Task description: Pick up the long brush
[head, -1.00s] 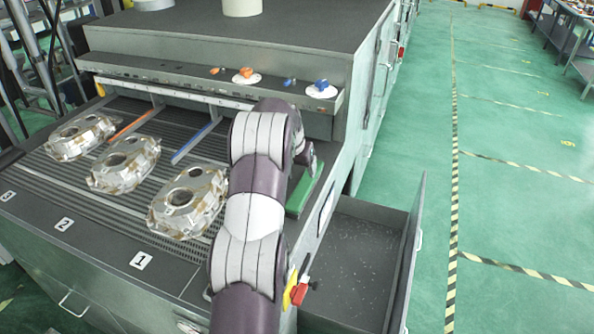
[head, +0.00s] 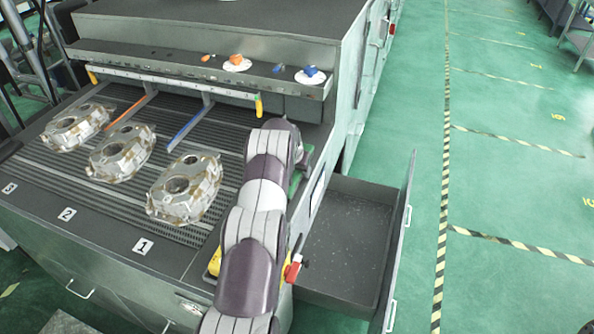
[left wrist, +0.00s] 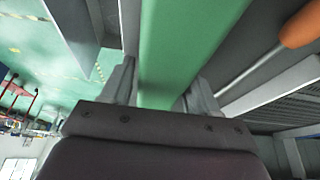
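A long green bar, which may be the long brush, lies at the right edge of the grey bench; a strip of it (head: 294,182) shows beside my arm in the head view. In the left wrist view the green bar (left wrist: 190,40) runs away between the fingers of my left gripper (left wrist: 163,78). These fingers are apart, one on each side of it; I cannot tell whether they touch it. In the head view my left gripper (head: 301,158) is mostly hidden behind my own arm. No bristles show. My right gripper is not in view.
Several castings, such as the nearest (head: 185,190), sit on the slatted bench left of my arm. Orange (head: 130,111) and blue (head: 187,127) bars lie behind them. An orange-handled tool (left wrist: 300,25) lies beside the green bar. An open drawer (head: 350,240) juts out right.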

